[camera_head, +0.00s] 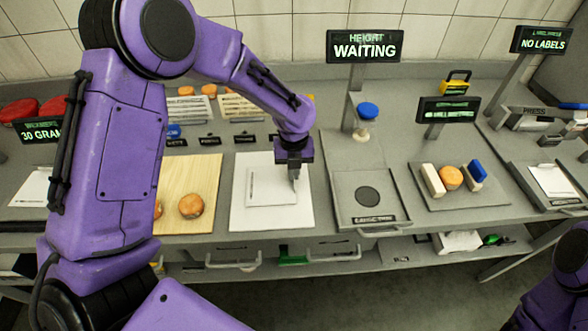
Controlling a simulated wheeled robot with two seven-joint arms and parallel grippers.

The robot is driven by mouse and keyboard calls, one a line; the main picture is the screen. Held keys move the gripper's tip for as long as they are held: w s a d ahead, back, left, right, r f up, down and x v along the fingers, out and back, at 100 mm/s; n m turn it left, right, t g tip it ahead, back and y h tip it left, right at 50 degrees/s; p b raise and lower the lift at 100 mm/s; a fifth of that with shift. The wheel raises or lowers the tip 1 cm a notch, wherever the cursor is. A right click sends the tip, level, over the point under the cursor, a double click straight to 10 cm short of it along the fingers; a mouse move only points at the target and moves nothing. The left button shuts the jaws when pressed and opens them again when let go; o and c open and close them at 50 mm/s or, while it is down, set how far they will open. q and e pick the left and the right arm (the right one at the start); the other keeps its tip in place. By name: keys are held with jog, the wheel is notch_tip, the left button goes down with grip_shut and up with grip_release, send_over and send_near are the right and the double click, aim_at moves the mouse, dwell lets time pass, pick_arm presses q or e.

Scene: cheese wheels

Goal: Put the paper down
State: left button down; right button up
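A small square white sheet of paper (266,188) shows over a larger white board or sheet (240,217) at the middle of the counter. A thin grey outline runs round the small sheet. I cannot tell whether it lies flat or is slightly raised. My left gripper (295,182) points down with its fingertips at the sheet's right edge. The fingers look close together, but their gap and any grip on the paper are too small to make out. My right arm shows at the bottom right corner, with its gripper out of view.
A wooden board (188,178) with round orange-brown cheeses (190,206) lies left of the white board. A grey station (368,197) with a dark disc is to the right. Beyond it a tray (470,201) holds several blocks. A "WAITING" display (364,47) stands behind.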

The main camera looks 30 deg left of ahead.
pick_arm(q)
jog(key=shift+f, duration=0.1)
jog(key=c, duration=1.4)
grip_release()
jog(key=shift+d, duration=0.1)
jog(key=shift+o, duration=0.2)
notch_tip(320, 180, up, 12)
jog(key=b, duration=0.1)
jog(key=shift+r+b, duration=0.2)
jog(key=shift+b, duration=0.15)
